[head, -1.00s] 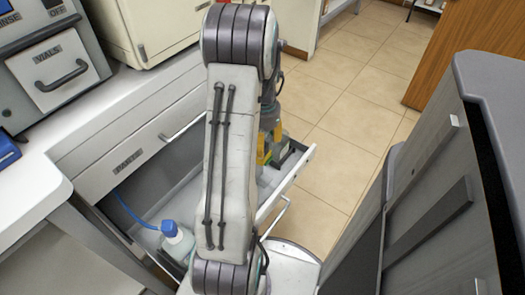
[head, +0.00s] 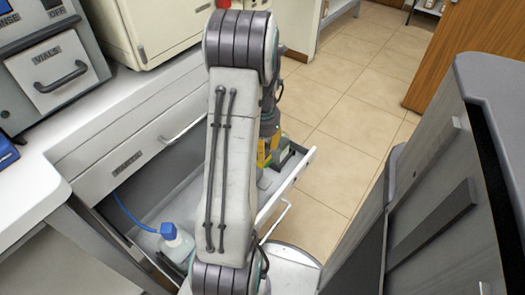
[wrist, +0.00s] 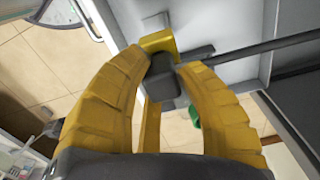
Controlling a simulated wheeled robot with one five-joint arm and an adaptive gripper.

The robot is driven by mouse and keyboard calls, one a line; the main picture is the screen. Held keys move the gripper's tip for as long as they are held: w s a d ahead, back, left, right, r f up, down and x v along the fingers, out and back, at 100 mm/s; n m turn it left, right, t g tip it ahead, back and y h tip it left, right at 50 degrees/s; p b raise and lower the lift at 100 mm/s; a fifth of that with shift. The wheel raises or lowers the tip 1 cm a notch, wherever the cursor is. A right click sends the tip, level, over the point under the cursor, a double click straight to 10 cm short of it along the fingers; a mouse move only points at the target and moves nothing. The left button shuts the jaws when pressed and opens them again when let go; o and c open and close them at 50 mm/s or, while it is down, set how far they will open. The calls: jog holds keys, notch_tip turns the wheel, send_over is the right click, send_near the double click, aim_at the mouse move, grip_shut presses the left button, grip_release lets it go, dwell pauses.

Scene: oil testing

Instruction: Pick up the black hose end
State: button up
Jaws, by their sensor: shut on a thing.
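In the wrist view, the two curved yellow fingers of my gripper (wrist: 168,62) close from both sides on a dark, blocky piece, which looks like the black hose end (wrist: 167,82). A dark hose or rod (wrist: 265,53) runs from beside it to the right edge. In the head view, my gripper (head: 266,150) is partly hidden behind my arm, over the right part of the open drawer (head: 303,165). The hose end cannot be made out clearly there.
A white bottle with a blue cap (head: 176,243) stands in the drawer's left part, with a blue tube (head: 130,212) beside it. A grey cabinet (head: 440,190) stands on the right. Tiled floor (head: 350,125) lies open beyond the drawer.

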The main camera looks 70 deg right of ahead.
jog(key=shift+c, duration=0.3)
jog(key=shift+r, duration=0.6)
grip_shut()
notch_tip(320, 180, up, 3)
jog(key=shift+r+p, duration=0.2)
jog(key=shift+p, duration=0.7)
jog(key=s+a+r+p, duration=0.3)
jog(key=s+r, duration=0.4)
jog(key=s, duration=0.3)
jog(key=shift+s+r+p, duration=0.3)
jog(key=shift+s+p, duration=0.05)
jog(key=shift+p, duration=0.5)
